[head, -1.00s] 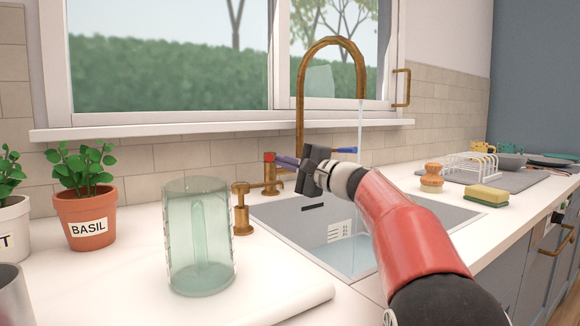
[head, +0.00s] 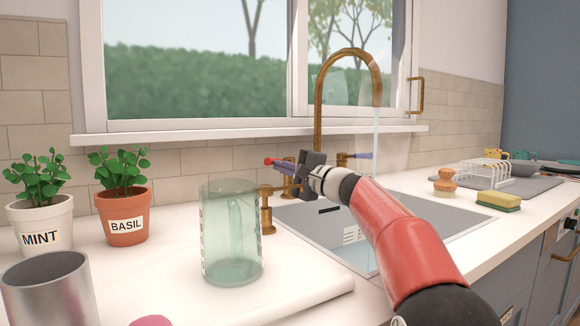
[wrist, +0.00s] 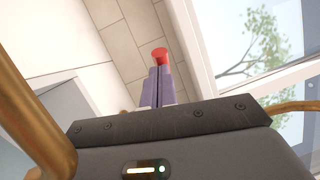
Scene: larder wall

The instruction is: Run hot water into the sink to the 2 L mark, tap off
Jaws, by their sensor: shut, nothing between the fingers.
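The brass gooseneck tap (head: 319,110) stands behind the sink (head: 455,222), and a stream of water (head: 376,140) falls from its spout into the basin. A red-tipped lever (head: 268,161) is on the left and a blue-purple lever (head: 362,155) on the right. My gripper (head: 285,164) is shut and empty at the red lever; its red end shows just beyond the closed fingers (wrist: 158,85) in the wrist view. I cannot tell if they touch. A white panel with dark lines (head: 352,234) is on the basin wall. My arm hides part of the basin, and the water level is unclear.
A green glass jug (head: 232,235) stands left of the sink. Basil (head: 124,215) and mint (head: 40,225) pots and a metal cup (head: 50,290) are further left. A brush (head: 445,182), sponge (head: 498,201) and dish rack (head: 485,172) lie to the right.

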